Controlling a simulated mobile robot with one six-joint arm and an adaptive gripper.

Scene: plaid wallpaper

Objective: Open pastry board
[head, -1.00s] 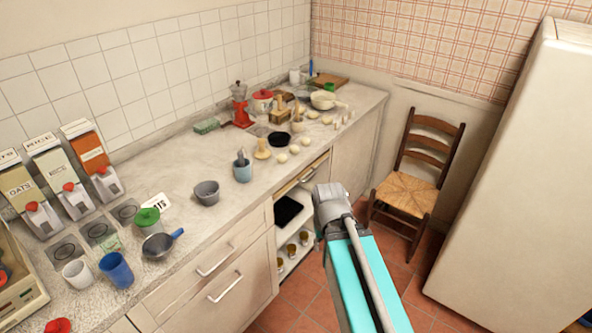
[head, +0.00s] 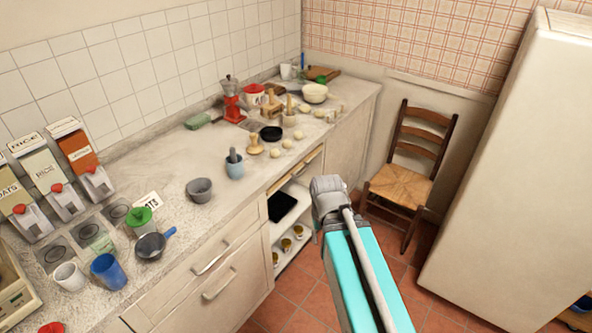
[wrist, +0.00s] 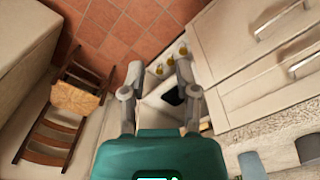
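The pastry board (head: 309,168) shows as a narrow wooden front edge just under the countertop, above an open shelf niche, in the head view. It looks pushed in, close to flush with the cabinet fronts. In the wrist view I cannot clearly make it out. My gripper (wrist: 159,66) is open and empty in the wrist view, its two fingers spread in front of the open niche. In the head view my arm is in front of the cabinets, right of the niche, and the fingertips are hidden. The gripper is apart from the board.
The niche holds a black tray (head: 281,207) and several jars (head: 287,244). Drawers (head: 212,257) are left of it. A chair (head: 413,170) and white fridge (head: 500,180) stand right.

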